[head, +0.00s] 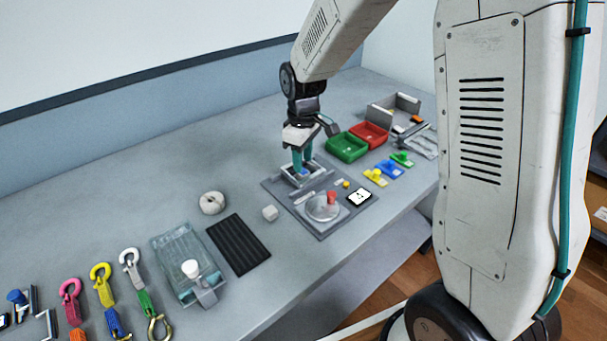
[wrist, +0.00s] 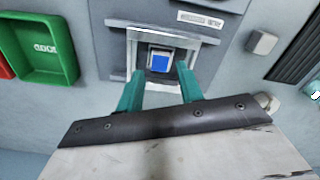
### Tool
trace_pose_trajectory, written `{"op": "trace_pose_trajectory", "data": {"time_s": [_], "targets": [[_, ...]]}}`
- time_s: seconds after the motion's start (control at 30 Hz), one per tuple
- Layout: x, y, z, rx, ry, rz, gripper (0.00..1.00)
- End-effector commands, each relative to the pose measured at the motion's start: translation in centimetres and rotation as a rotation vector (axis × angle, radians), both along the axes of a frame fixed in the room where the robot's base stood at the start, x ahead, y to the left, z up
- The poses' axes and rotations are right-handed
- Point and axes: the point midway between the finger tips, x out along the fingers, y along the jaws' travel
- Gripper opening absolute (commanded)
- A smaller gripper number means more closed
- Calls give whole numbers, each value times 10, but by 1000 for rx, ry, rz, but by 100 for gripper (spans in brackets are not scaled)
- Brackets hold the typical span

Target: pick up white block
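A small plain white block (head: 270,213) sits on the grey table, between the black ribbed mat and the grey board. It also shows at the upper right of the wrist view (wrist: 262,43). My gripper (head: 302,167) is away from it, pointing down over a metal holder (head: 287,177) on the board. In the wrist view, my gripper's two teal fingers (wrist: 161,78) are apart, with nothing seen between the tips. Just beyond them, a blue-faced piece with a pale rim (wrist: 160,62) sits in the holder. I cannot tell whether the fingers touch the holder.
The black ribbed mat (head: 238,245) and a round white roll (head: 212,202) lie left of the block. A clear dish (head: 322,208) is on the board. Green (head: 347,147) and red (head: 369,135) bins stand behind. Bare table surrounds the block.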

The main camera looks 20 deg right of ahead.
Motion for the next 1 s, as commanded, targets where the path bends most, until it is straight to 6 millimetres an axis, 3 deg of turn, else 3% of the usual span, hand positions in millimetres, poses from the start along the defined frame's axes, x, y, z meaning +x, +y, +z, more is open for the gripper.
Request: {"op": "trace_pose_trajectory", "data": {"time_s": [0.2,0.47,0.6,1.0], "targets": [[-1,0,-30,0,3,0,37],[0,0,-33,0,1,0,37],[0,0,-33,-1,1,0,11],[0,0,-31,0,0,0,10]]}}
